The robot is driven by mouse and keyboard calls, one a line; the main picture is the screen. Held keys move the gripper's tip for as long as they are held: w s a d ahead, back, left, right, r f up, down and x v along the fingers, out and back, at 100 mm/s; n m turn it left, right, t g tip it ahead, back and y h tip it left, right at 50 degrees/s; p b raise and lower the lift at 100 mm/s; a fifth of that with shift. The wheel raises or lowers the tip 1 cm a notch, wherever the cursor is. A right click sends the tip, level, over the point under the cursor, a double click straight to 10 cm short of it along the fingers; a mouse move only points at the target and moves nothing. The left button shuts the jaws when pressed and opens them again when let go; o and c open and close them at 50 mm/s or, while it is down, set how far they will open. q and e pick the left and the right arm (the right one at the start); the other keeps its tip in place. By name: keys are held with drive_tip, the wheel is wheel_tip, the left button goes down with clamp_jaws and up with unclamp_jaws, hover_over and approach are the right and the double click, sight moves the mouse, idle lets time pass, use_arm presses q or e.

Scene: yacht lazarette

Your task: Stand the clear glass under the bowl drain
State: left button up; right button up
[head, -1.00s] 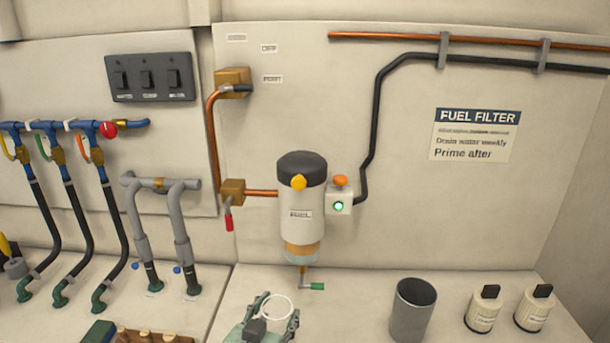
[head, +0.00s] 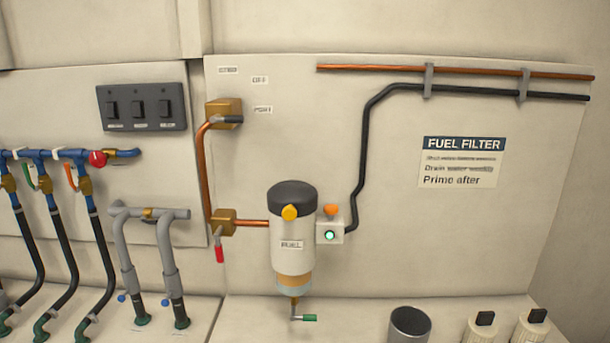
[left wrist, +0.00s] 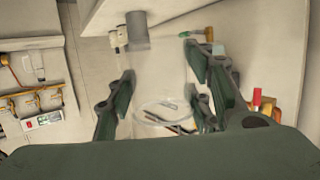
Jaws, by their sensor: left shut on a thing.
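The fuel filter (head: 293,245) is a white cylinder with a black cap on the back panel. Its amber bowl (head: 293,283) is at the bottom, with a small drain and green lever (head: 309,318) below. The green lever also shows in the left wrist view (left wrist: 195,34), beyond the fingers. My left gripper (left wrist: 160,75) is shut on the clear glass (left wrist: 162,112), whose round rim shows between the fingers. The glass and this gripper are out of the head view. I cannot tell how far the glass is from the drain. My right gripper is not in view.
A grey cup (head: 409,325) stands to the right of the drain, with two white bottles (head: 481,327) (head: 530,326) further right. Grey pipes (head: 170,270) rise from the shelf at the left. The shelf between drain and cup looks clear.

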use_arm(q)
drive_tip(key=shift+s+a+r+g, duration=0.1)
drive_tip(key=shift+s+r+g, duration=0.25)
drive_tip(key=shift+s+g, duration=0.1)
drive_tip(key=shift+t, duration=0.25)
drive_tip(key=w+d+f+n+t+y, duration=0.4)
drive_tip(key=w+f+n+y, duration=0.1)
drive_tip(key=w+f, duration=0.5)
drive_tip(key=w+d+r+n+t+y, duration=0.1)
drive_tip(key=w+d+r+n+y, duration=0.2)
drive_tip(key=d, duration=0.6)
drive_tip(key=shift+w+r+t, duration=0.3)
drive_tip(key=shift+w+r, duration=0.2)
drive_tip(key=shift+w, duration=0.55)
